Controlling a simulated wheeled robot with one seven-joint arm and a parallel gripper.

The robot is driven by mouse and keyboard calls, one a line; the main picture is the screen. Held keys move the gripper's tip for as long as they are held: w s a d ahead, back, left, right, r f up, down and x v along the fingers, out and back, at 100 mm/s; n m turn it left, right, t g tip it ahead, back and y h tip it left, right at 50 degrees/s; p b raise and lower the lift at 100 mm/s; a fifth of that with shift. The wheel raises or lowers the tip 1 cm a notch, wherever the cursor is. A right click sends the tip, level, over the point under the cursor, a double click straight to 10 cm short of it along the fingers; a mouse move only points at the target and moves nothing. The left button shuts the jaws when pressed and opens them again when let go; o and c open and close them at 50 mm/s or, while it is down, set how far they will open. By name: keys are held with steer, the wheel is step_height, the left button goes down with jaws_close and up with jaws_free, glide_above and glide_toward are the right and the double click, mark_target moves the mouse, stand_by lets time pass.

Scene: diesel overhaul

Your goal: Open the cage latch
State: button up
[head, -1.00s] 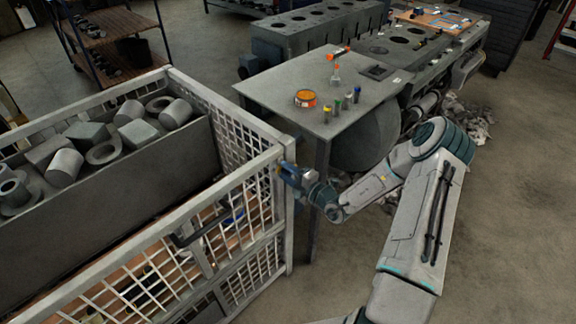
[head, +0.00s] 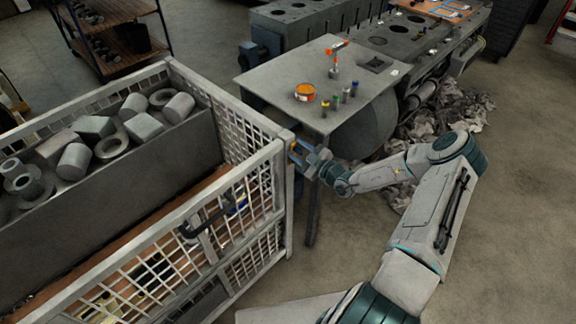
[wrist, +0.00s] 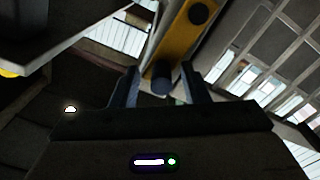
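The cage latch shows in the wrist view as a yellow bar (wrist: 177,45) with a dark round boss at its upper end and a dark knob (wrist: 162,79) at its lower end. In the head view only a small yellow-orange spot shows at the post of the wire cage (head: 286,205). My gripper (head: 301,154) is beside that corner post. In the wrist view my gripper (wrist: 163,86) is open, with one finger on each side of the knob and gaps showing. Contact with the knob cannot be told.
A grey table (head: 285,78) with an orange tin (head: 305,92) and small bottles stands right beside the cage corner. A grey bin of metal parts (head: 130,205) sits in the cage. A black handle (head: 207,222) is on the cage front. Open floor lies at right.

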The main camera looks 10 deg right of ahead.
mark_target(301, 154)
steer(key=shift+s+a+f, duration=0.1)
steer(key=shift+f, duration=0.1)
steer(key=p+v, duration=0.1)
steer(key=v, duration=0.6)
stand_by(0.5)
